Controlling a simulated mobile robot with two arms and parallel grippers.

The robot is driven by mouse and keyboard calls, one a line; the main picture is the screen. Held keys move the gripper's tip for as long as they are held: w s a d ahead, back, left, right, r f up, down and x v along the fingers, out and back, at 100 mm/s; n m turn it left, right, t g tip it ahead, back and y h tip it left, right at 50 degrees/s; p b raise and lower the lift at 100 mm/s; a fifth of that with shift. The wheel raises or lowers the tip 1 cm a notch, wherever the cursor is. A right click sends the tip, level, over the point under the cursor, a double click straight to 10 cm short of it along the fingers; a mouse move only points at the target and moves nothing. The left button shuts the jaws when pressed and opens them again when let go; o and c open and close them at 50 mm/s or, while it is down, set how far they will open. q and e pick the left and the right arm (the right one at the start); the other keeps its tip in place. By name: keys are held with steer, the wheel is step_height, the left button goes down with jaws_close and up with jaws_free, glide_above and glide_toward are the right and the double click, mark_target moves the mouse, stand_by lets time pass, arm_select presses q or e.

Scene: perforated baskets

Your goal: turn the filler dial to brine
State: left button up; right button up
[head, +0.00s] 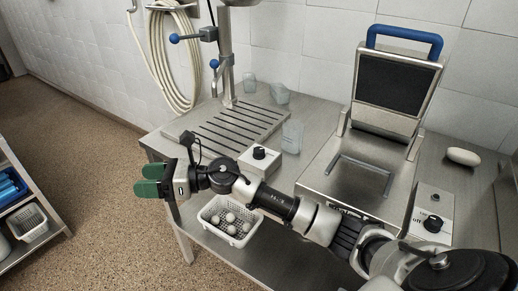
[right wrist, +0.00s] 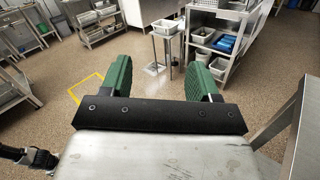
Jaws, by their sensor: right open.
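A small white box with a black dial (head: 259,153) stands on the steel table by the front right corner of the grooved drain board. A second box with a black dial (head: 433,224) stands right of the press, with small lettering beside it. I cannot read any brine mark on either. My right gripper (head: 150,179) has green fingers, is open and empty, and hangs off the table's left front side, apart from both dials. In the right wrist view its two fingers (right wrist: 160,80) are spread over the floor, with no dial in sight. My left gripper is not in view.
A steel press (head: 397,85) with a blue handle stands open. A filler column (head: 227,70) rises behind the drain board (head: 222,128). A white perforated basket (head: 231,218) of eggs sits below the table front, under my right arm. Clear cups stand at the back.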

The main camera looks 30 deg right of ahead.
steer(key=w+d+f+n+g+h, duration=0.3)
steer(key=w+d+n+g+h, duration=0.15)
steer(key=d+n, duration=0.2)
step_height(320, 180, up, 6)
steer(key=n+g+h, duration=0.3)
steer(key=g+h, duration=0.1)
steer(key=h, duration=0.8)
glide_above(259, 149)
step_height(259, 149, down, 10)
steer(key=shift+f+p, duration=0.1)
steer(key=shift+p, duration=0.55)
steer(key=c, duration=0.9)
